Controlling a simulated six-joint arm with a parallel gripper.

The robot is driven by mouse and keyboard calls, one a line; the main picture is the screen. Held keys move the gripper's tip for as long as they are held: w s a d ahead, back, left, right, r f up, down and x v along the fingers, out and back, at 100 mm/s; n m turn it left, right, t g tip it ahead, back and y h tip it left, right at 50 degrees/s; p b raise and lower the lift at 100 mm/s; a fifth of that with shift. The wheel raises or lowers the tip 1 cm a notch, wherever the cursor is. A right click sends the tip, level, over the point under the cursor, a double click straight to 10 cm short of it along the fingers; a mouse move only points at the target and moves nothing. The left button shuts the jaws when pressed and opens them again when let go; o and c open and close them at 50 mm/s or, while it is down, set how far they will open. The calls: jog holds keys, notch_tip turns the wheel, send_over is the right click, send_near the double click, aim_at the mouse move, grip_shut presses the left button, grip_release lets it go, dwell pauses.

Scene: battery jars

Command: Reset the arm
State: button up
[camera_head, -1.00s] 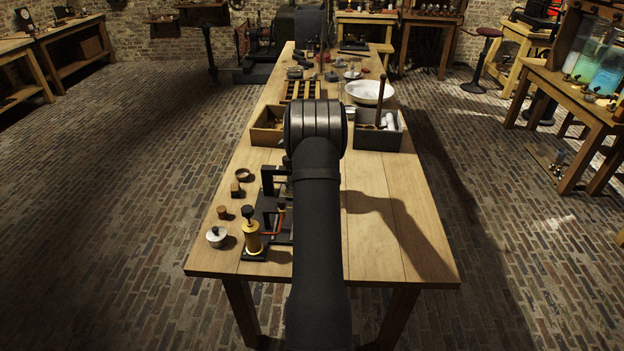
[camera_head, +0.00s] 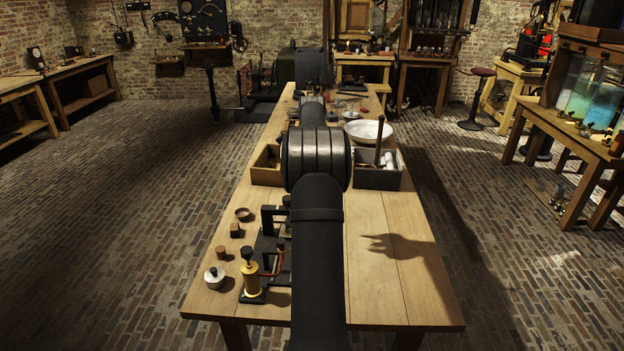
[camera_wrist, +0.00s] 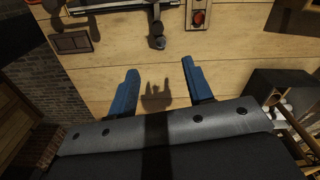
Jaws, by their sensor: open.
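My gripper (camera_wrist: 160,86) shows in the wrist view as two blue fingers spread apart, with nothing between them. It hangs above the wooden table (camera_wrist: 225,70), and its shadow falls on the bare wood between the fingers. In the head view my dark arm reaches forward over the middle of the table (camera_head: 370,290) and hides the gripper and part of the tabletop. The shadow of my arm lies on the table to the right.
A grey bin (camera_head: 376,179) and a white bowl (camera_head: 368,132) stand right of my arm. A wooden box (camera_head: 266,168) is on the left. A brass device (camera_head: 250,280), a white-lidded pot (camera_head: 214,278) and small wooden pieces stand at the near left. The near right tabletop is clear.

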notch_tip(320, 180, down, 18)
jog(key=shift+s+r, duration=0.1)
jog(key=shift+r, duration=0.1)
dwell(0.5)
jog(key=shift+r, duration=0.15)
jog(key=shift+f, duration=0.35)
jog(key=shift+s+r, duration=0.2)
jog(key=shift+s, duration=0.4)
dwell(1.5)
dwell(1.8)
